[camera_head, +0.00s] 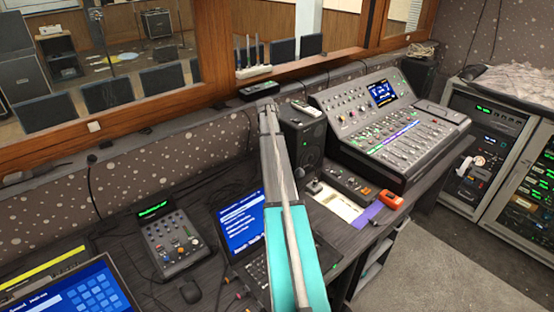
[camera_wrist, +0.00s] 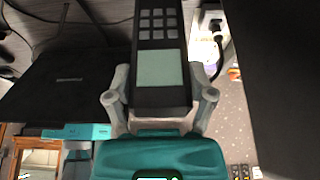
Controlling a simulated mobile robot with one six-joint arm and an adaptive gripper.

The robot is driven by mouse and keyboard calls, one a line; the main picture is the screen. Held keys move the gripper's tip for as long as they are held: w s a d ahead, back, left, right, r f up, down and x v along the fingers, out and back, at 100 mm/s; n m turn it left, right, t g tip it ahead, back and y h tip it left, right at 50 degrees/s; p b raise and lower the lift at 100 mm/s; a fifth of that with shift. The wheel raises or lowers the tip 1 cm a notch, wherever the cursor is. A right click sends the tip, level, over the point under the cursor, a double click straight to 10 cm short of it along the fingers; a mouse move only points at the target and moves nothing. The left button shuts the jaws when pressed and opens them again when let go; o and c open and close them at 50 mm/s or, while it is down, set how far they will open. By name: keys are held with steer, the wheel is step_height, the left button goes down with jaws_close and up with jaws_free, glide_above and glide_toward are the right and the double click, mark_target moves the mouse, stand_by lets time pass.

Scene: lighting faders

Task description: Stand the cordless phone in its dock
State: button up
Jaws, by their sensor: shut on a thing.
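The cordless phone (camera_wrist: 160,45) is black with a grey keypad and a pale green screen. In the wrist view it lies between the two grey fingers of my gripper (camera_wrist: 160,101), which is shut on it near the screen end. The phone's far end is cut off by the top of the picture. In the head view my arm reaches up the middle toward the desk's back, and I cannot make out the phone there. I cannot tell the dock for sure in either view.
A black speaker (camera_head: 303,140) with a small light object (camera_head: 305,108) on top stands beside my arm. A mixing console (camera_head: 392,130) is to its right. A laptop (camera_head: 240,222), a small mixer (camera_head: 173,243) and an orange-red object (camera_head: 391,200) occupy the desk.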

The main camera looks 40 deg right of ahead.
steer(key=shift+s+d+f, duration=0.1)
steer(key=shift+f, duration=0.15)
steer(key=shift+f, duration=0.15)
step_height(320, 180, down, 6)
steer(key=b, duration=0.7)
steer(key=shift+f, duration=0.25)
steer(key=shift+f+b, duration=0.55)
steer(key=shift+f, duration=0.05)
stand_by(0.8)
steer(key=o, duration=1.2)
